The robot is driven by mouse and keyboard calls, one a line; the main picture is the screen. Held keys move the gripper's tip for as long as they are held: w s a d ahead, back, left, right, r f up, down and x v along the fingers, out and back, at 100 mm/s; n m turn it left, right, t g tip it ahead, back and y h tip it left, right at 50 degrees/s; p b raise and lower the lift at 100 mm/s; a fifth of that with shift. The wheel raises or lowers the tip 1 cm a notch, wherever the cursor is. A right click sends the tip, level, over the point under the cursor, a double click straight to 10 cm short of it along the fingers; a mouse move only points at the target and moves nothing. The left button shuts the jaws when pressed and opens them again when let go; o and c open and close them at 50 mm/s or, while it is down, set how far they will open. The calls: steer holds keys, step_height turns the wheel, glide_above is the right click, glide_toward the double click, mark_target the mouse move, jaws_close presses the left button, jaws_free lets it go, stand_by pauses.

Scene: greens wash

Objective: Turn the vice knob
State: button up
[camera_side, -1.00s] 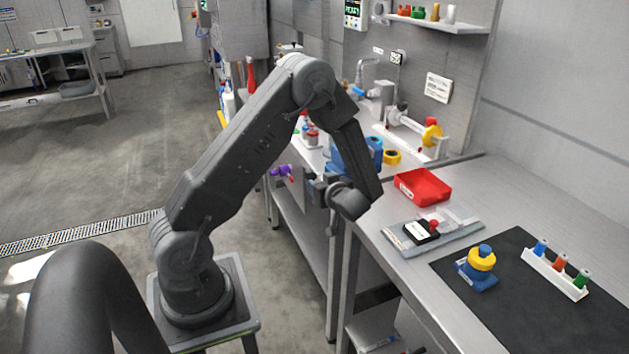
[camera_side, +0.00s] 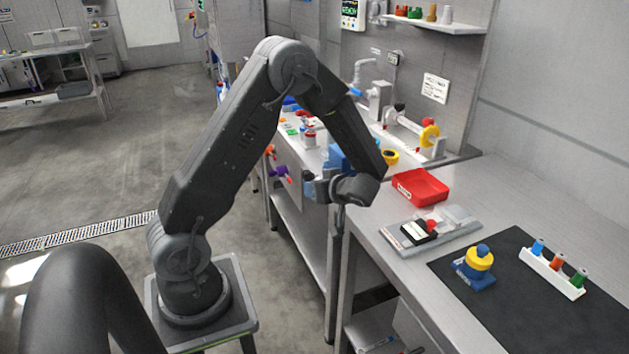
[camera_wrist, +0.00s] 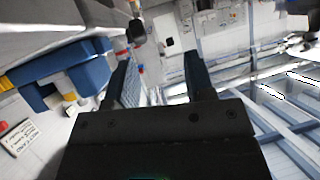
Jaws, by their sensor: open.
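My gripper (camera_side: 318,188) is near the front edge of the far bench in the side view, below the end of my forearm. In the wrist view its two dark fingers (camera_wrist: 160,66) stand apart with nothing between them. A blue block-like body (camera_side: 342,160), possibly the vice, sits on the bench partly hidden behind my forearm. A blue body with a yellow part also shows left of the fingers in the wrist view (camera_wrist: 85,72). A purple knob (camera_side: 279,172) and an orange one (camera_side: 270,151) project from the bench front, left of my gripper. I cannot tell which knob belongs to the vice.
The near bench holds a red tray (camera_side: 421,186), a grey plate with a black-and-white device (camera_side: 418,233), a blue-and-yellow piece (camera_side: 478,264) and a white rack (camera_side: 552,273) on a dark mat (camera_side: 505,313). A tap (camera_side: 378,100) stands behind. Floor beside the bench is clear.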

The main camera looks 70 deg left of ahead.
steer(key=a+r+h, duration=0.4)
steer(key=h, duration=0.2)
steer(key=t+h, duration=0.2)
steer(key=t, duration=0.1)
glide_toward(310, 175)
steer(key=shift+m, duration=0.3)
steer(key=x, duration=0.5)
steer(key=a+x, duration=0.1)
steer(key=x, duration=0.5)
steer(key=shift+s+r, duration=0.15)
steer(key=shift+r, duration=0.05)
steer(key=shift+c, duration=0.4)
jaws_close()
steer(key=shift+y, duration=0.4)
steer(key=y, duration=0.5)
steer(key=shift+d+f, duration=0.1)
steer(key=shift+d, duration=0.25)
steer(key=y, duration=0.5)
steer(key=shift+d+f, duration=0.1)
steer(key=shift+f, duration=0.05)
